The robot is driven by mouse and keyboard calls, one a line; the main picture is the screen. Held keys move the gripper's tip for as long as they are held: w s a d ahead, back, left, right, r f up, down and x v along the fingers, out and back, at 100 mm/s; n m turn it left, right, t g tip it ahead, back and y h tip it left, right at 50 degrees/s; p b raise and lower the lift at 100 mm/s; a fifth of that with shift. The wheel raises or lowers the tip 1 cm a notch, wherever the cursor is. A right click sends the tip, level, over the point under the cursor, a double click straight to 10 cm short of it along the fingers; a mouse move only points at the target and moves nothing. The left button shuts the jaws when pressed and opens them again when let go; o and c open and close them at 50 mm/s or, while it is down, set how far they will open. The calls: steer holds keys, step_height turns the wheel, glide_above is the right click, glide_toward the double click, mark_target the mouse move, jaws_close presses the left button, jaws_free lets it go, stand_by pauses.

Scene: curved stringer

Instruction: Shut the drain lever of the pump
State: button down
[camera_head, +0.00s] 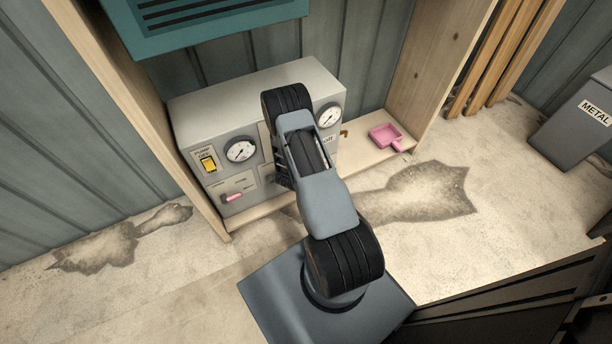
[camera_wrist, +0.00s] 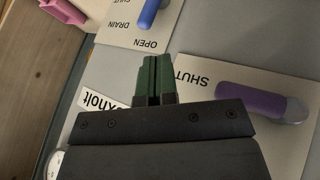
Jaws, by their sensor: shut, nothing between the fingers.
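The pump (camera_head: 260,100) is a grey box with gauges on its front, standing in a wooden frame. In the wrist view, the drain plate (camera_wrist: 117,38), marked DRAIN, OPEN and SHUT, is at the top. Its blue drain lever (camera_wrist: 149,13) is cut off by the top edge, so I cannot tell its full position. My gripper (camera_wrist: 153,72) has green fingers, closed together and empty, below the drain plate in the picture and apart from the lever. In the head view my arm hides the gripper and the drain lever.
A purple lever (camera_wrist: 250,103) on a plate marked SHUT is right of my fingers. A pink lever (camera_head: 231,197) and yellow switch (camera_head: 209,163) are on the pump's left. A grey METAL bin (camera_head: 577,125) stands far right.

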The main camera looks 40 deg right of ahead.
steer(key=b+x, duration=0.4)
steer(key=x, duration=0.6)
steer(key=shift+d+r, duration=0.1)
steer(key=shift+d, duration=0.05)
